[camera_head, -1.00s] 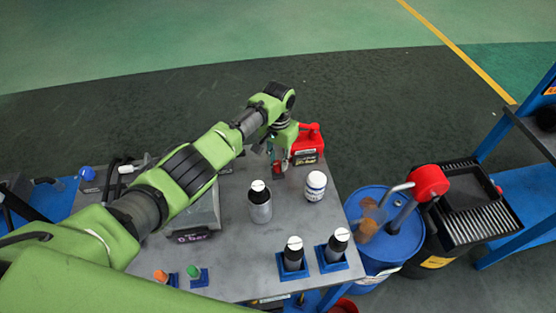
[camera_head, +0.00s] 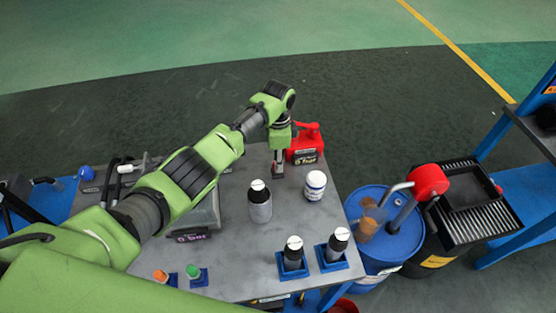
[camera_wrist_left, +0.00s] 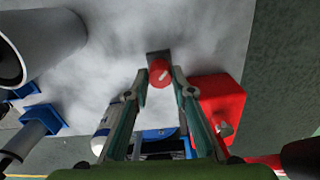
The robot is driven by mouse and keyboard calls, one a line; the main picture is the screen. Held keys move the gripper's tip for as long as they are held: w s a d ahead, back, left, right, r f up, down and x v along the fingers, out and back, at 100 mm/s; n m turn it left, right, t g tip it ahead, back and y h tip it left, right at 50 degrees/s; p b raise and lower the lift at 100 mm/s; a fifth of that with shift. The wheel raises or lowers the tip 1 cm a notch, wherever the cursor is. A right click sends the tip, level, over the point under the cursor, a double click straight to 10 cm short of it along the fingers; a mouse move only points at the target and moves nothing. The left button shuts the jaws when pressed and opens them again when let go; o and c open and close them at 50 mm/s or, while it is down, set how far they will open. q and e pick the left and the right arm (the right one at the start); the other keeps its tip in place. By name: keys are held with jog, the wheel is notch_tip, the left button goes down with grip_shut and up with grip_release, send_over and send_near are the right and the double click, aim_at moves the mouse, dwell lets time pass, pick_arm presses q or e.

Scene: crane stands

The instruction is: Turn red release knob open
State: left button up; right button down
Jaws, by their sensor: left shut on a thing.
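The red release knob (camera_wrist_left: 159,72) is a small round red cap on a dark base plate at the far end of the table, in the left wrist view. My left gripper (camera_head: 277,168) reaches down over it from above. Its two fingertips stand on either side of the knob in the wrist view, and it is shut on the knob. In the head view the fingers mostly hide the knob. My right gripper is in neither view.
A red canister (camera_head: 305,144) stands close beside my left gripper. A grey bottle (camera_head: 260,203), a white jar (camera_head: 315,186) and two bottles in blue holders are on the grey table (camera_head: 228,262). A blue drum (camera_head: 388,243) stands right of the table.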

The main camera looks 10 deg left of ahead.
pick_arm(q)
jog(key=shift+m, duration=1.2)
jog(key=o, duration=1.1)
jog(key=shift+o, duration=0.2)
notch_tip(320, 180, up, 12)
